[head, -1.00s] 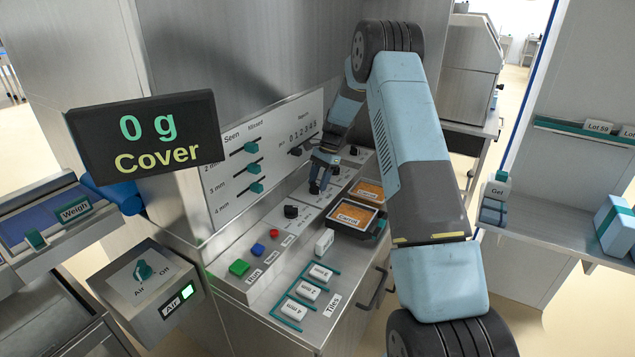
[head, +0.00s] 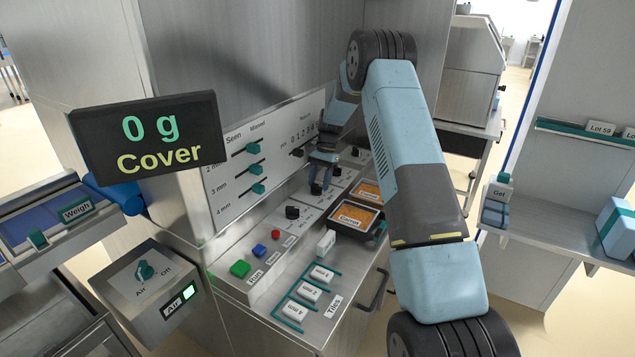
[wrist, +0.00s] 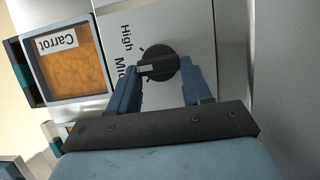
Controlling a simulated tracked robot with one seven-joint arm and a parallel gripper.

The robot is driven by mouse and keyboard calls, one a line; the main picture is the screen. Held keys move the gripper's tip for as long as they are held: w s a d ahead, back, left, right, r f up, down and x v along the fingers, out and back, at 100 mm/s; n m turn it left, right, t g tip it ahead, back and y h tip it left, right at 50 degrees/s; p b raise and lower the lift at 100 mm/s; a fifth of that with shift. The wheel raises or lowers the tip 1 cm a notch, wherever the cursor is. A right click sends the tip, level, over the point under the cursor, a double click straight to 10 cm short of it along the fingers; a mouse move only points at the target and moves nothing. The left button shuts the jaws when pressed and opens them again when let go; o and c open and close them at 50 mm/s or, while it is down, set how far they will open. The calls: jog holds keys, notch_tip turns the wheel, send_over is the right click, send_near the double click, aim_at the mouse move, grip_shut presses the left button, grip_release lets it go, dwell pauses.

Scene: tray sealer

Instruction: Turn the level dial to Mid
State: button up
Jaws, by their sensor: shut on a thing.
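The level dial (wrist: 166,57) is a round black knob with a pale pointer bar, on a light panel in the wrist view. The pointer faces left, towards the printed Mid label, which one finger partly covers. The High label stands above it in the picture. My gripper (wrist: 158,67) has its two blue fingers on either side of the knob and is shut on it. In the head view my gripper (head: 320,184) reaches down to the sloped control panel, and its fingers hide most of the dial.
Two trays of orange food lie beside the panel, the nearer labelled Carrot (head: 352,217). Another black knob (head: 292,212) and green (head: 240,269), blue and red buttons are nearer. The upright slider panel (head: 230,160) stands close behind the gripper.

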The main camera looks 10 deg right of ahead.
jog(key=shift+w+d+r, duration=0.1)
jog(key=shift+w, duration=0.05)
jog(key=o, duration=1.1)
jog(key=shift+c, duration=0.2)
jog(key=v, duration=1.3)
jog(key=shift+r, duration=0.2)
jog(key=shift+r, duration=0.1)
